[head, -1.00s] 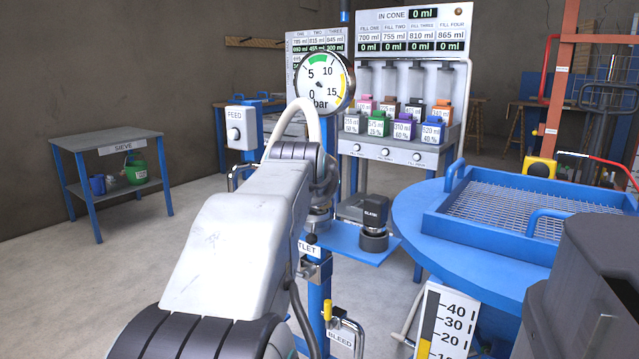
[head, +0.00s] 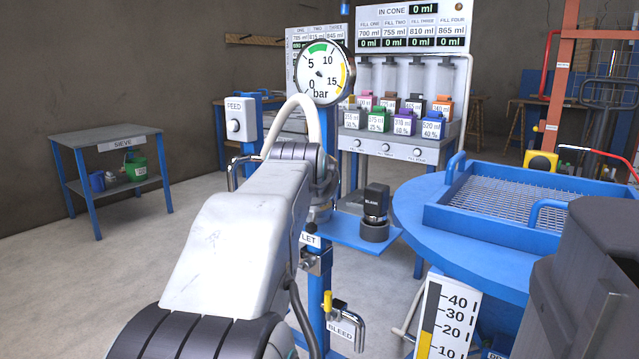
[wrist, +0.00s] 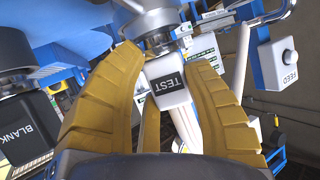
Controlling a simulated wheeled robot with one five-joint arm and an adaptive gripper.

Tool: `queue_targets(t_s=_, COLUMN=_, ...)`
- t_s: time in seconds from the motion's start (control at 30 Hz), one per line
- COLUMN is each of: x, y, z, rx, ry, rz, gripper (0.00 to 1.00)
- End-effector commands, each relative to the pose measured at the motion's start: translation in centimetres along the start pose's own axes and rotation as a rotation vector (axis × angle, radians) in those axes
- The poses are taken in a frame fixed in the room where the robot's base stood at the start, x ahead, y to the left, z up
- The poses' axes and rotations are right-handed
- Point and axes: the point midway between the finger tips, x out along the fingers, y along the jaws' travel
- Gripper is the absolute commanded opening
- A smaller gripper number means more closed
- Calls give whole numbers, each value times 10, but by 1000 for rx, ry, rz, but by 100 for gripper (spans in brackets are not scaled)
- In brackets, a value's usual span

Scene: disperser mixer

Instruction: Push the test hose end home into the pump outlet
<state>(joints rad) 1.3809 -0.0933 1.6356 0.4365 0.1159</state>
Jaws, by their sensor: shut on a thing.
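The test hose end, a white block with a dark TEST label (wrist: 168,83), is between the yellow fingers of my gripper (wrist: 165,60) in the wrist view. My gripper is shut on it. Just beyond the block is a silver round fitting (wrist: 157,28), which looks like the pump outlet. The block's top lies close to the fitting, but I cannot tell how far in it sits. In the head view my arm hides the gripper and hose end; part of the outlet sign (head: 311,240) shows beside my arm.
A black BLANK plug (head: 376,203) stands on a blue shelf (head: 345,228) right of my arm; it also shows at left in the wrist view (wrist: 22,125). A pressure gauge (head: 322,73), FEED box (head: 239,121) and BLEED valve (head: 333,308) are nearby. A white hose (head: 298,104) arches above my arm.

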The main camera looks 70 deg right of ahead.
Motion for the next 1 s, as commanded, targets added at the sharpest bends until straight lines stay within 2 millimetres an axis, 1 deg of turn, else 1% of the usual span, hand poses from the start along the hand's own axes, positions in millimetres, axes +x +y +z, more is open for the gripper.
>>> queue_targets(t_s=0.63, x=6, y=2, z=13, rx=0, ry=-3, rz=1, gripper=8)
queue_targets(t_s=0.67, x=6, y=2, z=13, rx=0, ry=-4, rz=1, gripper=46)
queue_targets(t_s=0.93, x=6, y=1, z=13, rx=0, ry=-3, rz=0, gripper=70)
queue_targets(t_s=1.0, x=5, y=1, z=12, rx=0, ry=-2, rz=0, gripper=71)
